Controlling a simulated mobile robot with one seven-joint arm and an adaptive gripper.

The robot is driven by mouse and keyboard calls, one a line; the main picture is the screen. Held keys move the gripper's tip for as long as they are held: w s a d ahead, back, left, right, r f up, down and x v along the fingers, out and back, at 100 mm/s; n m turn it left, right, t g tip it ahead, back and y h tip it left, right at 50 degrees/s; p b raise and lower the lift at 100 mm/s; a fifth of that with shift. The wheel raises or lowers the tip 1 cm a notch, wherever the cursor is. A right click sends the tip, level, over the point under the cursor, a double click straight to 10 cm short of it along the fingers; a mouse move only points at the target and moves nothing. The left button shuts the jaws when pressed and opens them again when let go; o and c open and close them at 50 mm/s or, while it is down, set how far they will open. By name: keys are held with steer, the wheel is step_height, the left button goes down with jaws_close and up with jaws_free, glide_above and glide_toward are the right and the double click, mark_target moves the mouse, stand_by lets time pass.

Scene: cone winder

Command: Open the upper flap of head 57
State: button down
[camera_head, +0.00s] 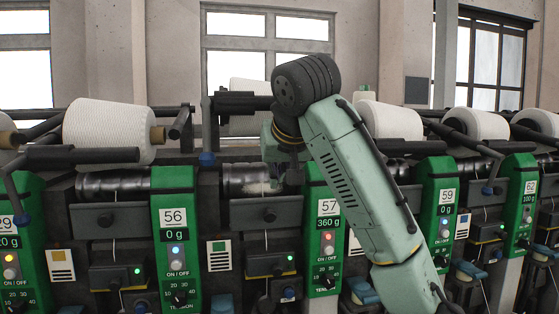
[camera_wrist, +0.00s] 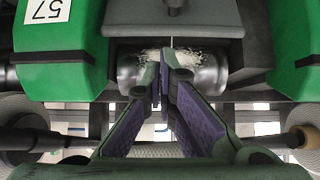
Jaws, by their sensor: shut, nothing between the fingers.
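Head 57 has a green panel (camera_head: 326,225) with a label reading 57 and a display of 360 g. Left of it, a dark grey flap (camera_head: 250,213) with a round knob sits below the metal drum (camera_head: 240,180) and looks closed, like the one at head 56. In the upside-down wrist view, the flap (camera_wrist: 200,18) is at top centre above the drum (camera_wrist: 208,75). White fuzzy thread lies on the drum. My gripper (camera_wrist: 168,72) is shut and empty, its fingertips in front of the drum; whether they touch it I cannot tell. In the head view my arm partly hides the gripper (camera_head: 276,182).
Head 56 (camera_head: 175,235) stands to the left and head 59 (camera_head: 442,210) to the right. Large white cones (camera_head: 108,130) rest along the top. A dark bar (camera_head: 92,156) juts out at left.

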mark_target(274, 208)
steer(key=shift+p+x, duration=0.5)
steer(key=shift+x, duration=1.85)
steer(key=shift+f, duration=0.1)
